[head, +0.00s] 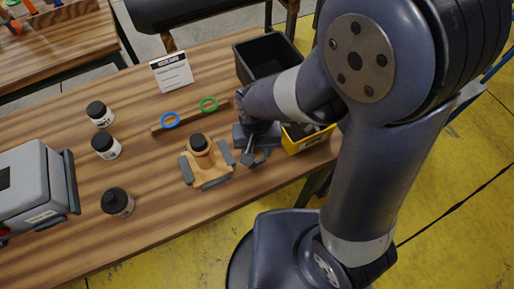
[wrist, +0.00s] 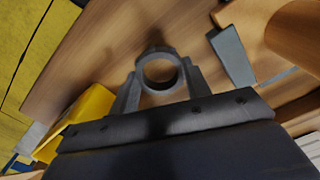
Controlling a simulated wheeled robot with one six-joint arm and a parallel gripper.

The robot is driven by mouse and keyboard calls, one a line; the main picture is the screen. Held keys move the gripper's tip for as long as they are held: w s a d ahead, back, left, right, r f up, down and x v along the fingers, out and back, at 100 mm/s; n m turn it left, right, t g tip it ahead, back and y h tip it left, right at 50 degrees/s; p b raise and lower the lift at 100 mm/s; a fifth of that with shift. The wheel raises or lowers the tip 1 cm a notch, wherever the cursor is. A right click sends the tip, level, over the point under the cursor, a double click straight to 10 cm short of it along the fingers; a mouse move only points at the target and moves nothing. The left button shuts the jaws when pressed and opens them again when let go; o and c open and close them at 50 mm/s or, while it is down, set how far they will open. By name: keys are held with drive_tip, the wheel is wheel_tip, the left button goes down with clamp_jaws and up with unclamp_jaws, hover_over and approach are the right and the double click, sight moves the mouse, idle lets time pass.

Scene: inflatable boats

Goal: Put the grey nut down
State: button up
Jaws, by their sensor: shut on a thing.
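My gripper (wrist: 160,88) is shut on the grey nut (wrist: 157,50), a ring with its round hole facing the wrist camera. The nut is held between the two fingertips over the wooden table (wrist: 82,55); whether it touches the wood I cannot tell. In the head view my gripper (head: 250,157) is at the table's right part, between the orange-tan fixture with grey pads (head: 207,172) and the yellow bin (head: 309,144). The nut is too small there to make out clearly.
A black bin (head: 242,62) stands behind the gripper. A wooden strip (head: 190,118) carries a blue ring (head: 170,119) and a green ring (head: 208,104). Black-capped jars (head: 104,146), a card (head: 172,73) and a grey machine (head: 30,185) stand left. Bare wood lies in front of the fixture.

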drive_tip(key=shift+f, duration=0.35)
drive_tip(key=o, duration=1)
drive_tip(key=shift+c, duration=0.2)
drive_tip(key=shift+r, duration=0.15)
wheel_tip(320, 180, up, 12)
drive_tip(key=p, duration=0.1)
drive_tip(key=shift+r, duration=0.25)
drive_tip(key=shift+f, duration=0.1)
wheel_tip(320, 180, down, 13)
drive_tip(key=shift+r+b, duration=0.1)
drive_tip(key=shift+b, duration=0.7)
drive_tip(key=shift+r+p, duration=0.4)
drive_tip(key=shift+r, duration=0.1)
drive_tip(key=shift+f, duration=0.15)
